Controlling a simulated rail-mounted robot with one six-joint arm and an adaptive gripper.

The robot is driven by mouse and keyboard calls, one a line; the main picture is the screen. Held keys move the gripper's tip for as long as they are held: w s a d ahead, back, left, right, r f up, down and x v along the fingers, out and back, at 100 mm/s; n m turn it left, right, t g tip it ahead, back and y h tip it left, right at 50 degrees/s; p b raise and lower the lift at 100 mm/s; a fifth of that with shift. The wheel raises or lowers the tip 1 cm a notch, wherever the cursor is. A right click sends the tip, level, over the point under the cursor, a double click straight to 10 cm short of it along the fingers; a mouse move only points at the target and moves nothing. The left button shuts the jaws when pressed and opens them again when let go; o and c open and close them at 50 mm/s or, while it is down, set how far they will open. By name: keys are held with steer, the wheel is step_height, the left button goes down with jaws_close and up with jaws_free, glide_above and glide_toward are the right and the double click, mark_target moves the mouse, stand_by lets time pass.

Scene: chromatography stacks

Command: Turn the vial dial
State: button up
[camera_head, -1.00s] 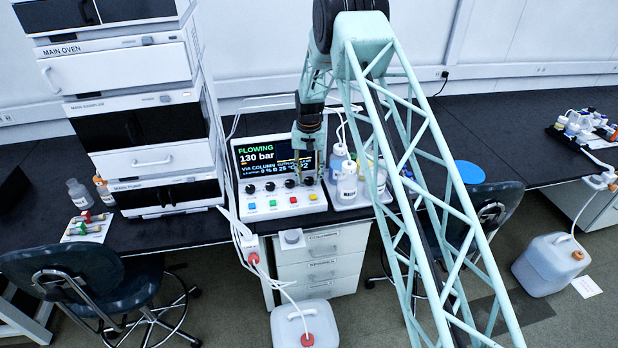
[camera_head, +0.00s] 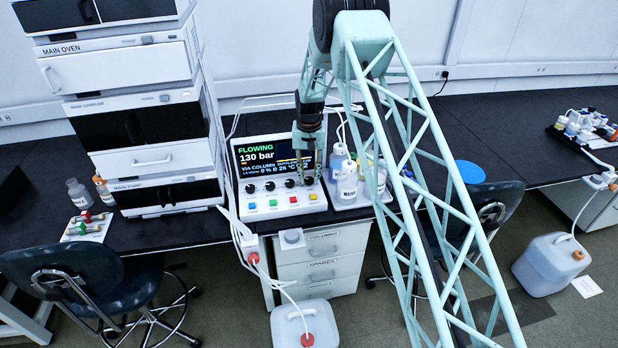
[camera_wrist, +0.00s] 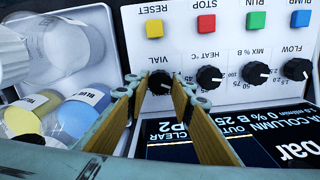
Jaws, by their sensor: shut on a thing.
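The control panel (camera_head: 281,206) stands on the dark bench with a row of black dials and coloured buttons under a screen. The vial dial (camera_wrist: 160,82), black with a white pointer line, is under the VIAL label in the wrist view, where the panel appears upside down. It is the rightmost dial (camera_head: 308,180) in the head view. My gripper (camera_wrist: 160,86) has its two gold-coloured fingers on either side of this dial, shut on it. In the head view my gripper (camera_head: 307,174) reaches down in front of the screen, hiding part of its text.
The heat dial (camera_wrist: 208,77) is close beside one finger. The mix dial (camera_wrist: 256,74) and flow dial (camera_wrist: 297,69) follow. A tray (camera_head: 345,203) of bottles stands right of the panel. The instrument stack (camera_head: 168,159) stands to the left.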

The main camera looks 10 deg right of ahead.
mark_target(309, 179)
steer(key=n+b, duration=0.1)
steer(key=n, duration=0.2)
steer(key=shift+n, duration=0.4)
steer(key=shift+n+b, duration=0.5)
steer(key=shift+n, duration=1.2)
steer(key=o, duration=0.9)
steer(key=shift+r, duration=0.15)
step_height(309, 179, up, 12)
steer(key=shift+f, duration=0.15)
